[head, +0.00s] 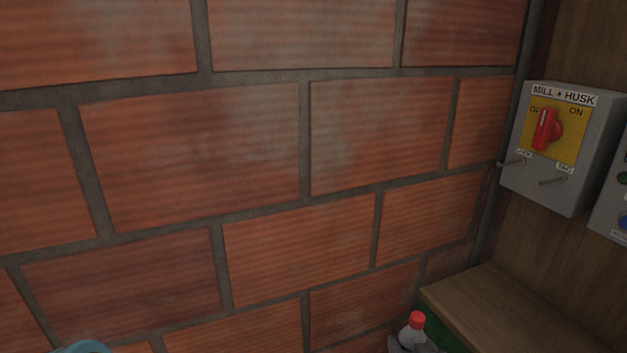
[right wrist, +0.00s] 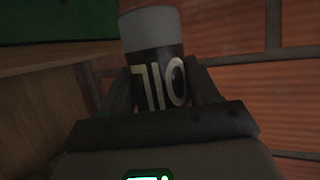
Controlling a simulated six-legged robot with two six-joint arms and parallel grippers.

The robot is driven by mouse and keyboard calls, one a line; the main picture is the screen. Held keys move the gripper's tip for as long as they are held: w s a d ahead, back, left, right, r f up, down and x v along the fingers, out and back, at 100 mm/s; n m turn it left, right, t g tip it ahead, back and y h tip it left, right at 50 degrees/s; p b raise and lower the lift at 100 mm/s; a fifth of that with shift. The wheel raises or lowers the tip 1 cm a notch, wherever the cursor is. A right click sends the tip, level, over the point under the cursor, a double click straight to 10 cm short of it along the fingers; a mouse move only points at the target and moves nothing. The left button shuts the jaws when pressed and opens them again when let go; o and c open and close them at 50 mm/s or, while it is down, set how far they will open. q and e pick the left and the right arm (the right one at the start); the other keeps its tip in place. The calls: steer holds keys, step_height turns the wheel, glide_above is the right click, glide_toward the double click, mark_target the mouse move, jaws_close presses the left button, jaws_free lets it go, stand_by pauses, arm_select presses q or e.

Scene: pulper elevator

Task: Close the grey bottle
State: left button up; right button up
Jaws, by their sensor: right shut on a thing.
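The grey bottle (head: 411,336) shows at the bottom edge of the head view, right of the middle, with a red cap (head: 417,320) at its top. I cannot tell how tightly the cap sits. In the right wrist view, the bottle (right wrist: 151,28) has a dark band with pale letters reading OIL, upside down in that picture. My right gripper (right wrist: 160,84) is shut on the bottle, one finger on each side of the band. The cap is hidden in the right wrist view. My left gripper is not in view.
A brick wall (head: 265,245) fills most of the head view. A wooden ledge (head: 490,300) lies just right of the bottle. A grey switch box (head: 514,175) labelled MILL + HUSK, with a red knob (head: 545,130), hangs above it. A teal rounded thing (head: 82,347) shows at the bottom left.

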steer(key=shift+w+f, duration=0.1)
steer(key=shift+w, duration=0.05)
stand_by(0.3)
steer(key=shift+s+a+f, duration=0.2)
steer(key=shift+a, duration=0.1)
steer(key=s+a+f+n+g+y, duration=0.1)
steer(key=s+a+f+n+y, duration=0.2)
steer(key=a, duration=0.4)
steer(key=s+a+f+n+g+y, duration=0.2)
steer(key=s+a+f+n+y, duration=0.2)
steer(key=a, duration=0.3)
steer(key=shift+a+f+n+y, duration=0.3)
steer(key=shift+n+y, duration=0.2)
steer(key=shift+y, duration=0.3)
